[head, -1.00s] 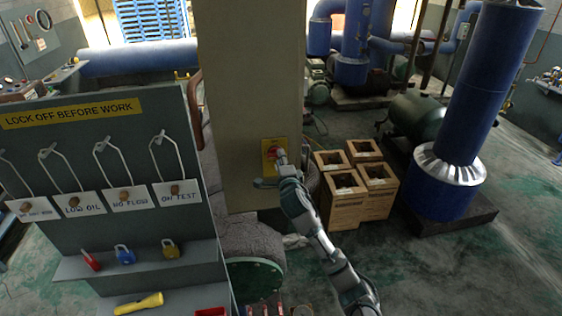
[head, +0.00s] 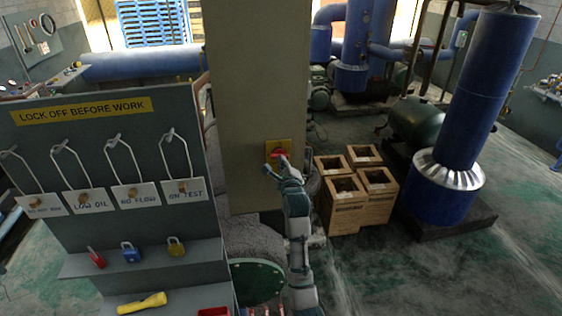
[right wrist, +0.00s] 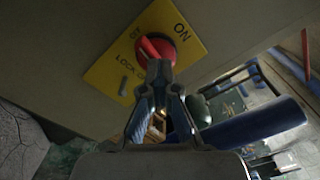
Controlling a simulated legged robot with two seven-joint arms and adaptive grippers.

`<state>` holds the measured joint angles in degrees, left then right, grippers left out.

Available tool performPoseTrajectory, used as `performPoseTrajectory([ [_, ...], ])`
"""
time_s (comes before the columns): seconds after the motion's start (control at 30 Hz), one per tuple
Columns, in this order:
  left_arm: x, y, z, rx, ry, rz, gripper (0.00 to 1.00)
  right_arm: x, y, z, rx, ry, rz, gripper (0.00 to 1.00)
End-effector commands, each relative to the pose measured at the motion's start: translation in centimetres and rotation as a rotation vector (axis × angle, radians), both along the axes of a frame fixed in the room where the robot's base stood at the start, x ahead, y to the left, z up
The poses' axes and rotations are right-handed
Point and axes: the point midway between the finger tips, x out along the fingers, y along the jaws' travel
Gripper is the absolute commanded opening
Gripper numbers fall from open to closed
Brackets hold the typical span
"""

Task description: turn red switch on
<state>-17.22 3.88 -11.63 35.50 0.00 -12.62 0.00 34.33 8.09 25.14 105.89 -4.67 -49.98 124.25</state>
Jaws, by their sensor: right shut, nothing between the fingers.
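The red switch (right wrist: 154,50) is a round red rotary knob on a yellow plate (right wrist: 183,64) marked ON, OFF and LOCK. In the head view the plate (head: 286,146) is on the beige column (head: 255,100), and the red knob is partly covered by my gripper. My right gripper (right wrist: 158,68) is shut with nothing between its fingers. Its fingertips are at the lower edge of the knob; I cannot tell if they touch it. It also shows in the head view (head: 275,165). The knob's handle points to the upper left, toward OFF. My left gripper is out of view.
A grey lockout board (head: 100,150) with hanging tags stands at the left, with padlocks and a yellow torch (head: 142,303) on its shelves. Wooden crates (head: 345,205) stand right of the column. A blue pipe (head: 480,100) rises further right. The floor between is clear.

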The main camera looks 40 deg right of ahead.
Motion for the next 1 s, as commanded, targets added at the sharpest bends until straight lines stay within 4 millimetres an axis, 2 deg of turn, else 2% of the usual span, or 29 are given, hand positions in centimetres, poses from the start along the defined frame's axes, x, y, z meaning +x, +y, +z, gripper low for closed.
performPoseTrajectory([
  [0.17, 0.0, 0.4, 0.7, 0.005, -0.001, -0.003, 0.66, 0.0, -0.2, 0.3, 0.084, -0.048, -0.003, 0.0],
  [0.57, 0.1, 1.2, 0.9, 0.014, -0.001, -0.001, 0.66, 0.0, -0.1, 0.6, 0.113, -0.071, -0.001, 0.0],
  [1.0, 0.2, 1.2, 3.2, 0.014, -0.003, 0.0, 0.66, 0.0, 0.0, 0.8, 0.365, -0.212, 0.003, 0.0],
])
